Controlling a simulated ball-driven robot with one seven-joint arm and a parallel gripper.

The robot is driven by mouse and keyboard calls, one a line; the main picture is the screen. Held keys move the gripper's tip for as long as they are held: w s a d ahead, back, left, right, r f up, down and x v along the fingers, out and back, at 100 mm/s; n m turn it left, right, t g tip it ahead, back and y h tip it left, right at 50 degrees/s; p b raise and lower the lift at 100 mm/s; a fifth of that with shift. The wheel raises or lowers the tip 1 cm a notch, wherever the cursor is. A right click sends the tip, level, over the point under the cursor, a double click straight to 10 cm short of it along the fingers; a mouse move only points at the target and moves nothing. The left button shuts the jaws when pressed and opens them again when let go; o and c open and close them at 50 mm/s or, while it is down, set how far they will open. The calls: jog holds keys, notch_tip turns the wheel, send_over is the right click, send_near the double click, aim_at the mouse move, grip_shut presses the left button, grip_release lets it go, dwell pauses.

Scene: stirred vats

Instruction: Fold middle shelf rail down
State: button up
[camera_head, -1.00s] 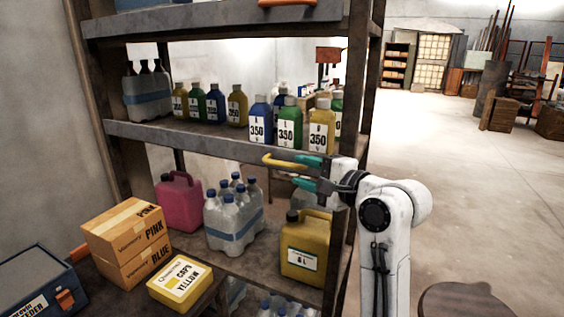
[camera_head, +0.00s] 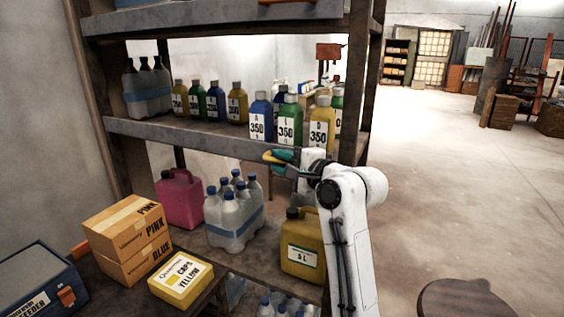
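The middle shelf has a grey front rail (camera_head: 190,140) running along its edge, standing upright in front of the bottles. A yellow handle (camera_head: 270,158) sits on the rail's right part. My gripper (camera_head: 279,160), with teal fingers, is at this handle. The fingers overlap the handle and hide most of it, with only its left end showing. I cannot tell whether the fingers are closed on it or still apart around it.
Blue (camera_head: 260,120), green (camera_head: 290,120) and yellow (camera_head: 321,125) bottles stand just above the handle. Below are a yellow canister (camera_head: 302,248), a bottle pack (camera_head: 233,215), a pink canister (camera_head: 179,199) and cartons (camera_head: 128,238). Open floor (camera_head: 450,200) lies to the right.

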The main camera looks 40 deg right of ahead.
grip_shut()
jog(key=shift+f, duration=0.15)
notch_tip(320, 180, down, 8)
jog(key=n+t+y+b, duration=0.4)
jog(key=n+y+b, duration=0.3)
jog(key=n+b, duration=1.6)
jog(key=d+b, duration=0.1)
jog(key=b, duration=0.4)
jog(key=shift+y, duration=0.3)
jog(key=shift+w+r+n+b, duration=0.15)
jog(key=shift+r+n+b, duration=0.1)
jog(key=shift+n+b, duration=0.1)
jog(key=shift+o, duration=1.5)
grip_release()
